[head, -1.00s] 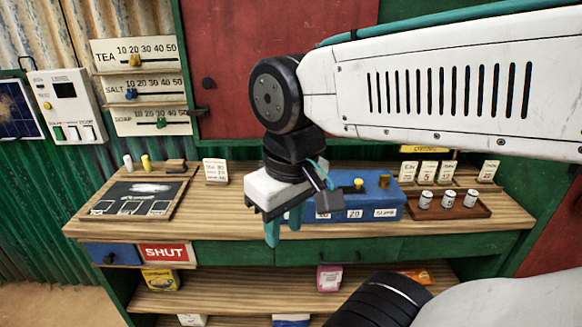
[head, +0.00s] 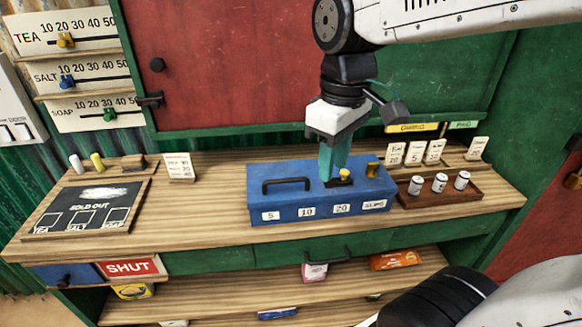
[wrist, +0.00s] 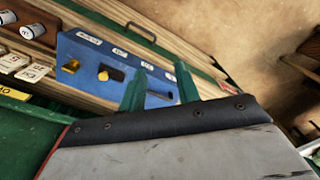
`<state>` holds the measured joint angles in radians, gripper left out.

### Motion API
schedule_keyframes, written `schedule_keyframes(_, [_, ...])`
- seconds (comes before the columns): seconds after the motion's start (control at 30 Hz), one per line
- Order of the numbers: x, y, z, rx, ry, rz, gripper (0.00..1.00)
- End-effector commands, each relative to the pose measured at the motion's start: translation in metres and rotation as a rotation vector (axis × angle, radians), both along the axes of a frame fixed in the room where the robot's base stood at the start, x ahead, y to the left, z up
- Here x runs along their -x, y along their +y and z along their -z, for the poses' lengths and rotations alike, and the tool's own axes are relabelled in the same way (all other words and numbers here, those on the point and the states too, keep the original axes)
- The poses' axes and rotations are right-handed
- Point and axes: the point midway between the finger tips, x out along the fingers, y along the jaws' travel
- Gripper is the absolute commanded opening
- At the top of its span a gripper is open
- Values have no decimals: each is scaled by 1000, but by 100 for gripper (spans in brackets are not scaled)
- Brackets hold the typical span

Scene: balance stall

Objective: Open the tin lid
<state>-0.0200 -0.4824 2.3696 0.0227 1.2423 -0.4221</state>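The tin (head: 262,208) is a blue box on the wooden counter, labelled 5, 10, 20 and SLIPS along its front. Its lid is down, with a black bar handle (head: 286,182) on the left. A small yellow knob on a black base (head: 345,174) and a yellow piece (head: 373,170) sit on the right of its top. My gripper (head: 334,178) points down over the tin, just left of the knob; I cannot tell whether it touches. In the wrist view its teal fingers (wrist: 160,68) stand apart, with the tin (wrist: 76,48) beyond them and nothing visibly held.
A tray of small white canisters (head: 440,192) stands right of the tin, with price cards (head: 414,154) behind. A chalkboard (head: 85,212) lies at the left, near a small upright card (head: 179,167). A red shutter (head: 220,60) rises behind.

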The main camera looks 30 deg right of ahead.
Motion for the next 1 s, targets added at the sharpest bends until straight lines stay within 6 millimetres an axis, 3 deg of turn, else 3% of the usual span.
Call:
schedule_keyframes(0.03, [-24, 3, 1, -5, 32, -100, 32])
schedule_keyframes(0.2, [-91, 12, 10, -42, 98, -440, 32])
schedule_keyframes(0.4, [-144, 21, 30, -88, 143, -717, 32])
schedule_keyframes(0.6, [-162, 23, 42, -109, 154, -821, 32])
schedule_keyframes(1.0, [-151, 27, 99, -109, 155, -825, 32])
